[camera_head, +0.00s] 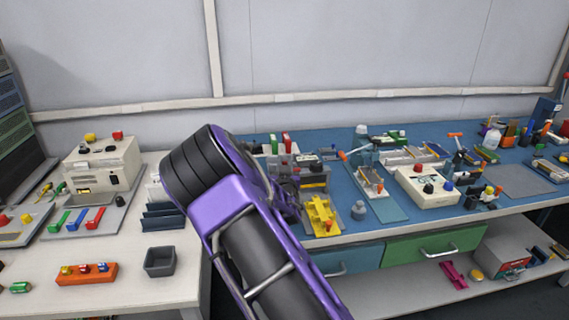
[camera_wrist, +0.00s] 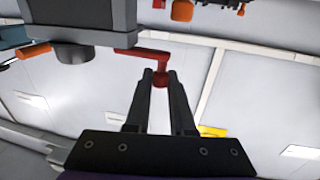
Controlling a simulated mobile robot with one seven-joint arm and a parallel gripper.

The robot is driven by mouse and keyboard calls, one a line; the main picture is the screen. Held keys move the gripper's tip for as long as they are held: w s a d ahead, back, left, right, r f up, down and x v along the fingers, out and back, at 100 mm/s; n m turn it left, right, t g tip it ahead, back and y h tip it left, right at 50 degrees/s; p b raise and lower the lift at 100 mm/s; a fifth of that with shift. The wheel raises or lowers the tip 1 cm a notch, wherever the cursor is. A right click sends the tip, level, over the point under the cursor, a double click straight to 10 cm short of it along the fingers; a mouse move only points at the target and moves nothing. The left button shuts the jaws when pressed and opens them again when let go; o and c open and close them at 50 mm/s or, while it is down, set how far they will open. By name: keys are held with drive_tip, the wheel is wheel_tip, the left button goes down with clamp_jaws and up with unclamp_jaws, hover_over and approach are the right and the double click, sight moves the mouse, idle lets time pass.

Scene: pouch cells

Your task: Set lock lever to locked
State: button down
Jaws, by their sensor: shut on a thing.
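A red lever (camera_wrist: 140,51) sticks out sideways from a dark grey block (camera_wrist: 85,15) at the upper left of the wrist view. My gripper (camera_wrist: 160,76) is shut on this knob, with one dark finger on either side. In the head view my purple and black arm covers the gripper, and I cannot make out the held lever there. No lock marking is legible, so I cannot tell the lever's setting.
The blue bench (camera_head: 400,226) is crowded with fixtures, including a yellow stand (camera_head: 321,216) and a cream control box (camera_head: 428,187). A dark bin (camera_head: 160,262) stands on the white table at left.

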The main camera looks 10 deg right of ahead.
drive_tip(key=shift+s+d+n+g+y+b, duration=0.55)
drive_tip(key=shift+n+g+y, duration=0.8)
drive_tip(key=shift+n+y, duration=1.3)
drive_tip(key=shift+s+d+n+g+y+b, duration=0.55)
drive_tip(key=shift+n+g+y, duration=1)
drive_tip(key=shift+y, duration=1.85)
drive_tip(key=shift+s+d+n+g+y+b, duration=0.1)
drive_tip(key=shift+s+d+n+g+y, duration=0.55)
drive_tip(key=shift+n+y, duration=2.15)
drive_tip(key=shift+s+a+g+y, duration=0.15)
drive_tip(key=shift+a+g+y, duration=0.2)
drive_tip(key=shift+g, duration=0.2)
drive_tip(key=c, duration=0.8)
unclamp_jaws()
drive_tip(key=shift+o, duration=0.2)
wheel_tip(320, 180, up, 10)
drive_tip(key=p, duration=0.1)
drive_tip(key=shift+p, duration=0.3)
